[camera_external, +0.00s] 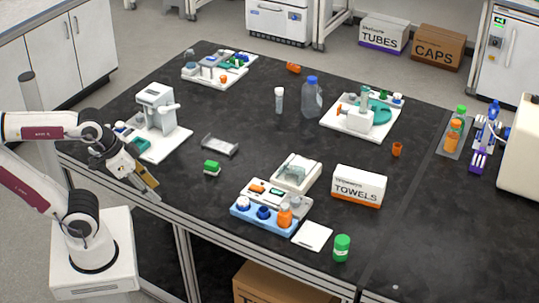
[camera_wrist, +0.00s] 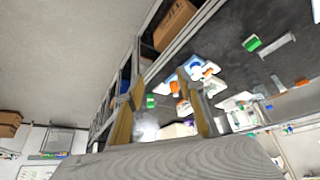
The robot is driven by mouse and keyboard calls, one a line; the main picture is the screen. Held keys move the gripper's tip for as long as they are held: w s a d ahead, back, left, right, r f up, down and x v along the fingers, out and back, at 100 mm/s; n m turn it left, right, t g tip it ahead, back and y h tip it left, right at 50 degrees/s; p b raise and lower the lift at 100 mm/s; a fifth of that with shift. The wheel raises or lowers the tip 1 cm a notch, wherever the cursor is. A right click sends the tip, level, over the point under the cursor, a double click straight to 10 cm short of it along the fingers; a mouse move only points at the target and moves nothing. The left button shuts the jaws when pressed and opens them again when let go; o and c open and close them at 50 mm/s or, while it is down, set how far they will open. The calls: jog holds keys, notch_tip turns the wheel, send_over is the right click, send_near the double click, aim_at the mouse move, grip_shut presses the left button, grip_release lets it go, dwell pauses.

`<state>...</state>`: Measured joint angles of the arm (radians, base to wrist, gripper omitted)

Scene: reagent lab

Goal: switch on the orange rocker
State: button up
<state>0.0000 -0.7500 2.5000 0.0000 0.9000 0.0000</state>
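A small orange piece (camera_external: 257,188), which looks like a rocker, sits on a pale panel (camera_external: 292,206) behind the blue holder, near the front middle of the bench. It is too small to tell which way it is tipped. My gripper (camera_external: 153,189) is at the left front edge of the bench, well left of that panel and apart from it. In the wrist view my gripper (camera_wrist: 160,80) shows two tan fingers spread apart with nothing held between them. The wrist view is tilted, and I cannot pick out the rocker for sure there.
A blue holder (camera_external: 240,213) with bottles stands in front of the panel. A green block (camera_external: 211,168), a grey rack (camera_external: 220,146) and a white device (camera_external: 157,108) stand to the left. A towels box (camera_external: 358,187) and green jar (camera_external: 342,247) stand right. Dark bench lies clear between.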

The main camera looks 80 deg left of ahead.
jog(key=shift+a, duration=0.1)
grip_shut()
jog(key=w+a+f+n+g, duration=0.1)
jog(key=w+a+f+n, duration=0.1)
jog(key=w+a, duration=0.4)
jog(key=w+a+f+n+g+y, duration=0.1)
jog(key=w+a+f+n, duration=0.2)
jog(key=w, duration=1.2)
jog(key=w+a+f+n+y, duration=0.1)
jog(key=w+a+f+n, duration=0.2)
jog(key=w+a, duration=0.6)
jog(key=shift+w+a+f+n+g, duration=0.15)
jog(key=shift+w+n+g, duration=0.25)
jog(key=shift+w, duration=0.75)
